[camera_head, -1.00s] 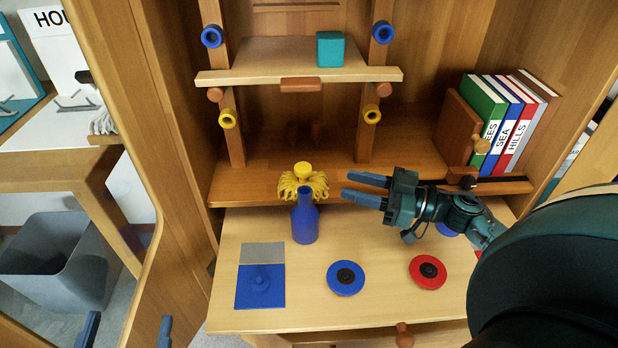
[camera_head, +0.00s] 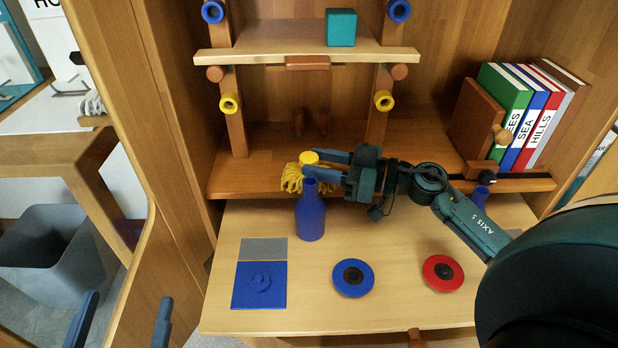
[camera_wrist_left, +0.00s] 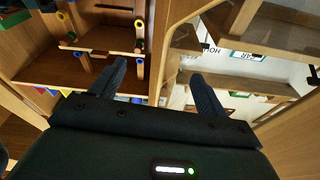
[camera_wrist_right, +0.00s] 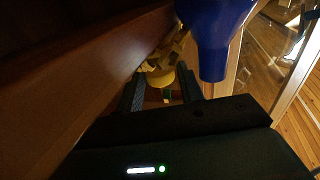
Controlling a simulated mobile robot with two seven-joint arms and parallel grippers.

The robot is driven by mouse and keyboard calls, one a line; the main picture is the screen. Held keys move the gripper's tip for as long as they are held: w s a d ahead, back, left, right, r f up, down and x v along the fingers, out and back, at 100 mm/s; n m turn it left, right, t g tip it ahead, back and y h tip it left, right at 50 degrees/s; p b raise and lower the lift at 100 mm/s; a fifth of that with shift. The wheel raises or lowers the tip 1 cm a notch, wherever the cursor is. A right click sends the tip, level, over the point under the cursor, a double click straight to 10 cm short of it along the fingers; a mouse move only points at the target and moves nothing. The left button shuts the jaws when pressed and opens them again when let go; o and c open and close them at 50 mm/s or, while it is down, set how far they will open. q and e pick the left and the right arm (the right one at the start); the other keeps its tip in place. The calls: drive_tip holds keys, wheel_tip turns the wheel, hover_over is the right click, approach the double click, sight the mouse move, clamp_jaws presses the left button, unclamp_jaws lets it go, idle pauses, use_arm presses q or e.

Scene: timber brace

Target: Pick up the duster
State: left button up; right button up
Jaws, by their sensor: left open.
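The duster (camera_head: 291,179), with yellow strands and a round yellow knob on top, is on the front edge of the cabinet's lower shelf. It is partly hidden behind the blue bottle. My right gripper (camera_head: 318,164) reaches in from the right, with its fingertips at the duster's knob. In the right wrist view the yellow knob (camera_wrist_right: 160,78) shows between the two spread fingers, with gaps at both sides. My left gripper (camera_head: 121,320) is open and empty at the lower left, by the cabinet door, far from the duster.
The blue bottle (camera_head: 310,218) stands right in front of the duster, close to my right fingers. A blue-grey panel (camera_head: 259,285), a blue disc (camera_head: 353,278) and a red disc (camera_head: 443,273) lie on the desk surface. Books (camera_head: 525,112) stand at the right. An upper shelf (camera_head: 310,60) holds a teal cube (camera_head: 341,27).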

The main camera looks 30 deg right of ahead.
sight(308, 156)
drive_tip(key=x, duration=0.2)
drive_tip(key=shift+w+a, duration=0.2)
drive_tip(key=shift+w, duration=0.05)
use_arm(q)
drive_tip(key=shift+r, duration=0.1)
use_arm(e)
drive_tip(key=shift+c, duration=0.5)
drive_tip(key=c, duration=0.5)
drive_tip(key=shift+c, duration=0.2)
use_arm(q)
drive_tip(key=shift+d, duration=0.1)
use_arm(e)
wheel_tip(308, 156, up, 9)
drive_tip(key=p, duration=0.5)
drive_tip(key=shift+r+p, duration=0.2)
drive_tip(key=shift+p, duration=0.15)
use_arm(q)
drive_tip(key=shift+s+a+m+g+y, duration=0.1)
drive_tip(key=shift+a+m+g+y, duration=0.25)
drive_tip(key=shift+a+y, duration=0.4)
use_arm(e)
drive_tip(key=shift+r, duration=0.35)
